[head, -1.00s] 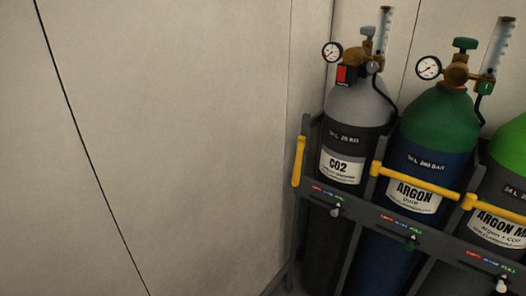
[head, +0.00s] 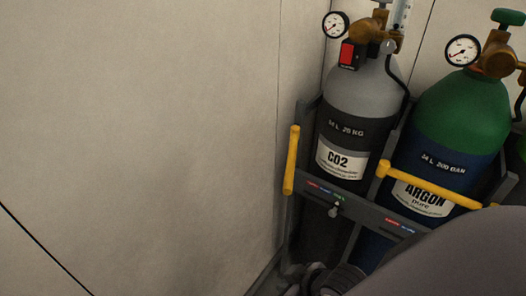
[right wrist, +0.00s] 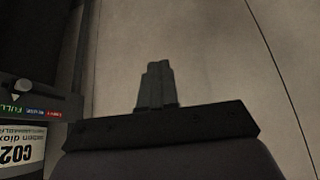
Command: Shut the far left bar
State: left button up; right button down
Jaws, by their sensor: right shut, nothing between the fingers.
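The far left bar (head: 291,160) is yellow and stands at the left end post of the cylinder rack in the head view. It points away from the rack front, so it does not cross the grey CO2 cylinder (head: 352,92). My right gripper (head: 300,283) is low at the bottom of the head view, below the bar and apart from it, partly cut off and dark. In the right wrist view its fingers (right wrist: 156,72) are together and empty in front of the bare wall. The bar does not show in that view. My left gripper is not in view.
A second yellow bar (head: 425,186) lies across the blue and green argon cylinder (head: 458,120). The rack's front rail (head: 365,212) carries small coloured labels and a pointer. Regulators and gauges (head: 463,50) top the cylinders. Bare wall (head: 140,120) fills the left side.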

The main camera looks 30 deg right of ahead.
jog(key=w+a+r+n+g+y, duration=0.1)
jog(key=w+r+n+g, duration=0.1)
jog(key=w+r+n, duration=0.3)
notch_tip(320, 180, up, 21)
jog(key=n+g, duration=0.2)
send_over(292, 158)
jog(key=s+a, duration=0.2)
jog(key=a, duration=0.3)
notch_tip(292, 158, down, 10)
jog(key=p, duration=0.1)
jog(key=shift+s+d+r, duration=0.2)
jog(key=shift+s, duration=0.1)
